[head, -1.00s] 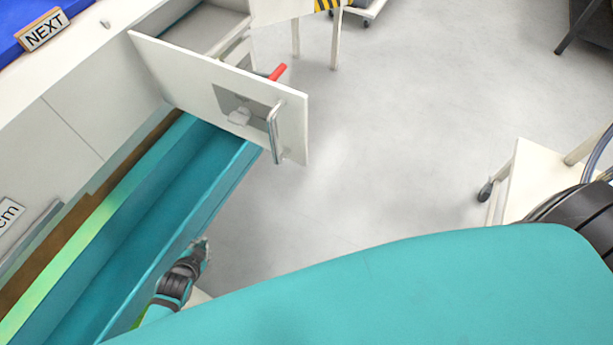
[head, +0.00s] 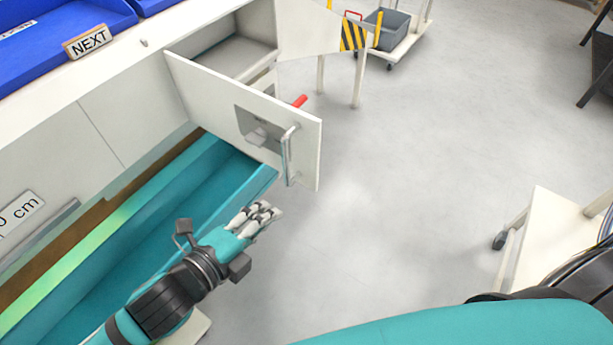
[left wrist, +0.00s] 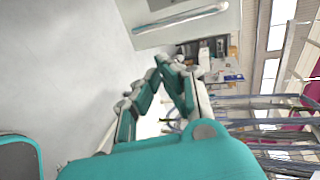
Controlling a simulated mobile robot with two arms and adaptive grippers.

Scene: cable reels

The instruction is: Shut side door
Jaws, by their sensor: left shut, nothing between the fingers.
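The white side door (head: 212,105) stands open, swung out from the cabinet under the counter. It has a recessed latch panel and a metal bar handle (head: 287,156) near its free edge. My left gripper (head: 264,214) is shut and empty, in front of and below the handle, apart from the door in the head view. In the left wrist view the left gripper (left wrist: 165,75) shows with its fingers together, pointing away from the camera. My right gripper is not in view.
A teal trough (head: 190,200) runs below the counter, under the door. A red handle (head: 299,101) shows behind the door. A cart (head: 400,40) with a grey bin stands at the back. A white cart (head: 550,235) stands at right. Grey floor is clear between.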

